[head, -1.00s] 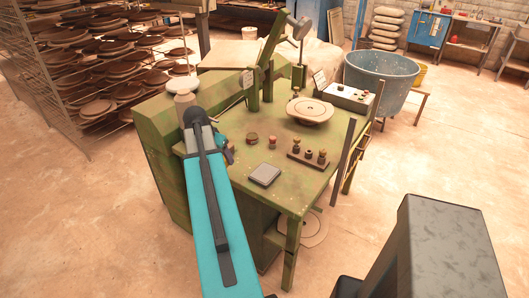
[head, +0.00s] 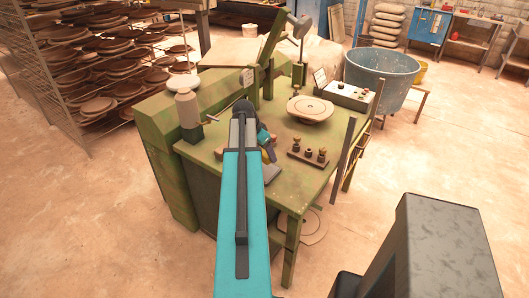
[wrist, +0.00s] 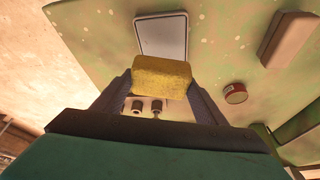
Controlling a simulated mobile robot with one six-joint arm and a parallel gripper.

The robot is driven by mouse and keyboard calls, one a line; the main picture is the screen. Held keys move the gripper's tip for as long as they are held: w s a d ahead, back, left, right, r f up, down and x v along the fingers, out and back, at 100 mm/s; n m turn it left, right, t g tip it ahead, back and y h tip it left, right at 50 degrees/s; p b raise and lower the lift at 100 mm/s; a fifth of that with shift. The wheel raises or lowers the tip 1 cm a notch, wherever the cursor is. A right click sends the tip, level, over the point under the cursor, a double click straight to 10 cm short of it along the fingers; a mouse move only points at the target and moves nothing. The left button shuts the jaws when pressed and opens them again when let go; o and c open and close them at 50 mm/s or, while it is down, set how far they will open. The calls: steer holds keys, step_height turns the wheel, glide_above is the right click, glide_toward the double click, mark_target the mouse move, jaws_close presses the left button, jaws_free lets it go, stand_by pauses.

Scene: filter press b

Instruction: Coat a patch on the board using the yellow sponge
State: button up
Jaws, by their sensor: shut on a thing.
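The yellow sponge (wrist: 162,77) is held between the two dark fingers of my gripper (wrist: 162,90) in the wrist view. The board, a pale grey square plate with a dark rim (wrist: 162,33), lies flat on the green table just beyond the sponge in the wrist view. In the head view my arm covers most of the board (head: 272,173). The sponge overlaps the board's near edge in the wrist view; I cannot tell whether they touch.
The green table (head: 315,189) also bears a rack with several small dark knobs (head: 308,154), a round disc (head: 310,109) and a control box (head: 344,95). A bottle (head: 187,106) stands at the left. A small round tin (wrist: 235,93) sits right of the sponge in the wrist view.

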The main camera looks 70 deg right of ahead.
mark_target(267, 169)
steer(key=shift+f, duration=0.1)
steer(key=shift+f+b, duration=1.4)
steer(key=shift+f, duration=1.5)
steer(key=shift+a+f+b, duration=0.1)
steer(key=shift+f+b, duration=0.35)
steer(key=shift+f, duration=0.15)
stand_by(1.2)
steer(key=shift+r+p, duration=1.75)
steer(key=shift+r, duration=1.8)
